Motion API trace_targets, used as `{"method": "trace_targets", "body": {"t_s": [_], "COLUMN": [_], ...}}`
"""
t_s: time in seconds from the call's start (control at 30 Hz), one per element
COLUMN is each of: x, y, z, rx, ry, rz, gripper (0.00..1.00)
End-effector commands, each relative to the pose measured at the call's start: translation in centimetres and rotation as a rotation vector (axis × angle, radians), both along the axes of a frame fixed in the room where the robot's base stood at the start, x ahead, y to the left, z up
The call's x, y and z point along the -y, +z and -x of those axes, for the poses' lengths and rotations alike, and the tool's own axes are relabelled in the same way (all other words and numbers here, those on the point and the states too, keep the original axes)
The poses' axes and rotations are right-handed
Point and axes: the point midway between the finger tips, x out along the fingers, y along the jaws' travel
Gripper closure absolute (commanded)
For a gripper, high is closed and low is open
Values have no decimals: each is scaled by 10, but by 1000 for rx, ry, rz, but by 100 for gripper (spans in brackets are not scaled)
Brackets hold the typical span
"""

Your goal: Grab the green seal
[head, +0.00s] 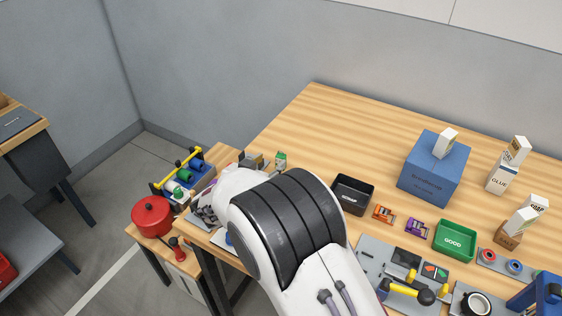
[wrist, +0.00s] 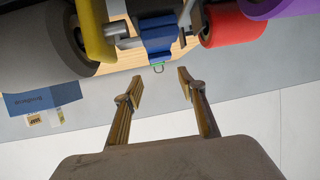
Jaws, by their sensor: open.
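A small green piece (wrist: 156,65) with a thin grey wire loop shows at the lower end of a blue part (wrist: 158,36) in the wrist view; it may be the green seal, but most of it is hidden. My gripper (wrist: 160,78) is open and empty. Its two fingers stand apart on either side of the wire loop in the picture, and I see no contact. In the head view my white and black arm covers the gripper and the place around it, and I cannot pick out the seal there.
Large grey, red (wrist: 232,25) and purple rolls crowd the wrist view, with a yellow bar (wrist: 96,32). A black tray (head: 353,195) and green tray (head: 455,240) stand right.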

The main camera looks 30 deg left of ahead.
Motion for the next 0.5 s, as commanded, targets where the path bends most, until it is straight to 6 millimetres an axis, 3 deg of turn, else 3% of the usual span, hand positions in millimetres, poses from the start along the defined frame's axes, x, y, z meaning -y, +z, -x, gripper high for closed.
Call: {"method": "trace_targets", "body": {"t_s": [0.2,0.5], "x": [-1,-1], "y": [-6,-6], "z": [-13,-14], "rx": [0,1], "ry": [0,0], "rz": [0,0], "gripper": [60,60]}}
